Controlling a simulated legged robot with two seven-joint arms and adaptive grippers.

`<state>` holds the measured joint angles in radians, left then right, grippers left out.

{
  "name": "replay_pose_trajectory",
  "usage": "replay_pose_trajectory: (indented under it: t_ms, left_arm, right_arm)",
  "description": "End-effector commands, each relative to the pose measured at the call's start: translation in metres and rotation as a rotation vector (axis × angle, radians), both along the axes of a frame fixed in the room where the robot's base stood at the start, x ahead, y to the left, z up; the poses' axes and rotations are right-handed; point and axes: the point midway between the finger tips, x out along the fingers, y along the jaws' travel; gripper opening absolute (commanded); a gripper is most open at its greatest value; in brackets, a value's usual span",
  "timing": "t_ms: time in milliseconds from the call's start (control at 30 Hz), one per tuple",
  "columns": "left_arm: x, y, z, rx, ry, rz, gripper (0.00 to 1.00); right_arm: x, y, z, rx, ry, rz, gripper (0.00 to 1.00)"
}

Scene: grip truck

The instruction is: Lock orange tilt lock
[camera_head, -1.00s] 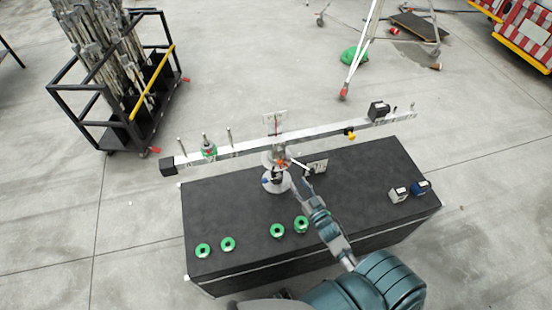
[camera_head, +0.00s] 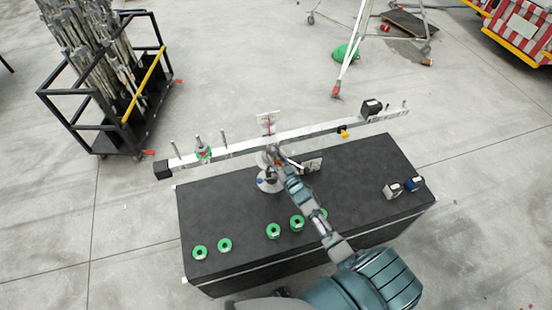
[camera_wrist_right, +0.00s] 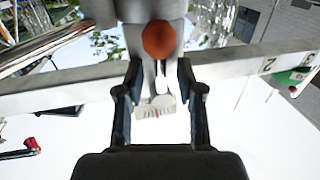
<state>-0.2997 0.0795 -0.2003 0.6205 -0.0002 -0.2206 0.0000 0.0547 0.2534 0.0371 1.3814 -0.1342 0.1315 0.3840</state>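The orange tilt lock (camera_wrist_right: 158,40) is a round orange knob on the grey centre post in the right wrist view. The post bears a long white balance beam (camera_head: 310,132), which also shows in the right wrist view (camera_wrist_right: 70,79). The post rises from a round grey base (camera_head: 268,186) on the black table. My right gripper (camera_wrist_right: 158,76) is open, with one finger on each side of the post just below the knob; contact is not clear. In the head view, the right gripper (camera_head: 276,156) covers the knob. My left gripper is not in view.
Several green rings (camera_head: 273,231) lie along the black table's (camera_head: 225,195) front. Two small blocks (camera_head: 392,191) stand at its right. A black block (camera_head: 371,107) and a green ring (camera_head: 203,152) sit on the beam. A black cart (camera_head: 130,110) stands at the left.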

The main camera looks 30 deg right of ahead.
Motion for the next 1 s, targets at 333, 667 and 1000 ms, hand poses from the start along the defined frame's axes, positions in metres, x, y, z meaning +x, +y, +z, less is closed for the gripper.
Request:
replay_pose_trajectory:
  t_ms: [333,667,1000]
  left_arm:
    - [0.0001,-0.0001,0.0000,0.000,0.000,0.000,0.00]
    - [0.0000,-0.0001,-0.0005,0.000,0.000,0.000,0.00]
    - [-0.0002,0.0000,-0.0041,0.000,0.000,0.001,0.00]
  right_arm:
    - [-0.0002,-0.0001,-0.0001,0.000,0.000,0.000,0.00]
    - [-0.0001,0.0004,-0.0002,0.021,-0.005,-0.001,0.00]
    - [0.0014,0.0064,-0.0003,0.206,-0.048,-0.001,0.00]
